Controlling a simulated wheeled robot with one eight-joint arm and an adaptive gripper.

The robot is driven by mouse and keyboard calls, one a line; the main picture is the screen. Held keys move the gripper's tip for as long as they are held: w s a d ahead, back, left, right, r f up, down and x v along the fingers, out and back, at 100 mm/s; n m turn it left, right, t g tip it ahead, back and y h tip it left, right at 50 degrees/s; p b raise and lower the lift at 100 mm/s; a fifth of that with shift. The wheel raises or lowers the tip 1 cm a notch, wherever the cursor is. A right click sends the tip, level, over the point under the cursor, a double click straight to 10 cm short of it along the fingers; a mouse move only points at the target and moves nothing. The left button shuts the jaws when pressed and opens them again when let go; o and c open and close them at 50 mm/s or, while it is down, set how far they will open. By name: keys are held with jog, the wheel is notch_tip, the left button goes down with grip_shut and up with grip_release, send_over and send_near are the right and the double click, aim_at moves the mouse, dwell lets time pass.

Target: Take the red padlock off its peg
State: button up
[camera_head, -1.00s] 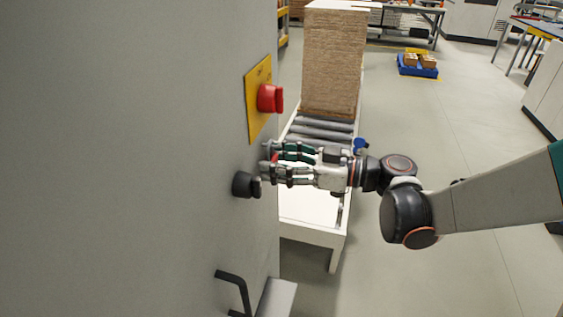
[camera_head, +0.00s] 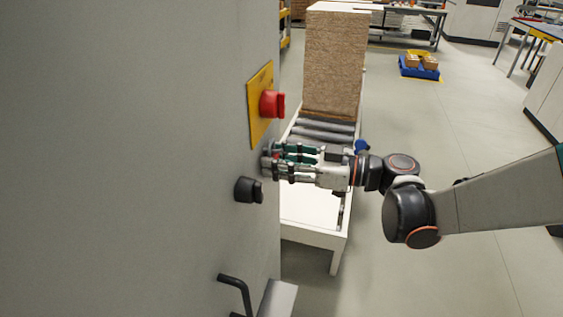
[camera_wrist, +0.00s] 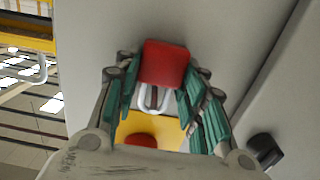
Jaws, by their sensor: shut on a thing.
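The red padlock (camera_wrist: 165,65) is between my fingers in the wrist view, with its pale shackle (camera_wrist: 146,98) pointing toward the yellow plate. My gripper (camera_wrist: 163,88) is shut on the padlock, with green-padded fingers on both sides. In the head view my gripper (camera_head: 270,163) is close to the grey panel, below the yellow plate and above the black knob. Only a speck of red shows between the fingers there. The peg is mostly hidden, and I cannot tell whether the shackle is still around it.
A yellow plate (camera_head: 254,122) with a red switch (camera_head: 271,104) is just above my gripper. A black knob (camera_head: 248,190) and a dark handle (camera_head: 237,290) stick out of the panel below. A roller conveyor (camera_head: 325,133) with a stack of boards (camera_head: 334,65) stands behind.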

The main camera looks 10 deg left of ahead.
jog(key=shift+d, duration=0.15)
jog(key=d, duration=0.8)
jog(key=shift+s+d, duration=0.3)
jog(key=shift+d, duration=0.05)
dwell(1.1)
dwell(0.3)
